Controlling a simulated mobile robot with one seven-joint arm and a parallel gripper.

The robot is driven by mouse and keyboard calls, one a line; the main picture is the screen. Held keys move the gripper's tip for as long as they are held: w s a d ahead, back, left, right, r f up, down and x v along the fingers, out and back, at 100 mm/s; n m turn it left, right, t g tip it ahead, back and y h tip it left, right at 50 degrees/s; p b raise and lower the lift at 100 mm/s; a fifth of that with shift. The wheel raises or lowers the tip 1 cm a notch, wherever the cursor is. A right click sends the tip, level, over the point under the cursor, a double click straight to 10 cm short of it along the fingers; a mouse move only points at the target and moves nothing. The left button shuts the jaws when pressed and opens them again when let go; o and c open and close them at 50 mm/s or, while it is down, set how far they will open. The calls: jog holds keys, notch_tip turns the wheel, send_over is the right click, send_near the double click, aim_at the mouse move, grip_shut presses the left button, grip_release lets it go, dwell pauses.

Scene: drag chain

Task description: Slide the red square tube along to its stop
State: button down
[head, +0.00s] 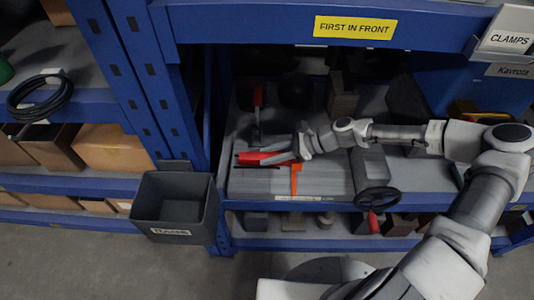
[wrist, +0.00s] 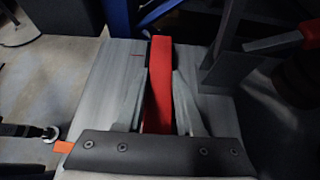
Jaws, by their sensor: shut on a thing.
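The red square tube (head: 258,158) lies on a grey ribbed board (head: 255,185) on the blue shelf, its end towards the left. In the wrist view the tube (wrist: 159,75) runs up the middle, between the two fingers of my gripper (wrist: 158,100). My gripper (head: 285,155) is shut on the tube. A thin dark line (wrist: 136,55) marks the board left of the tube's far end. An orange piece (head: 296,180) stands at the board's front; its tip shows in the wrist view (wrist: 63,147). I cannot tell which part is the stop.
A red-handled tool (head: 257,97) stands behind the board; its handle shows in the wrist view (wrist: 272,42). A grey bin (head: 175,205) hangs left of the board, by the blue upright (head: 150,75). A black handwheel (head: 377,199) is at the right.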

jog(key=shift+d+f, duration=0.3)
jog(key=shift+f, duration=0.1)
jog(key=shift+c, duration=2.3)
grip_release()
jog(key=shift+w+r, duration=0.1)
jog(key=shift+r, duration=0.05)
jog(key=shift+a+r+p, duration=0.2)
jog(key=shift+r+p, duration=2.65)
jog(key=shift+r, duration=0.2)
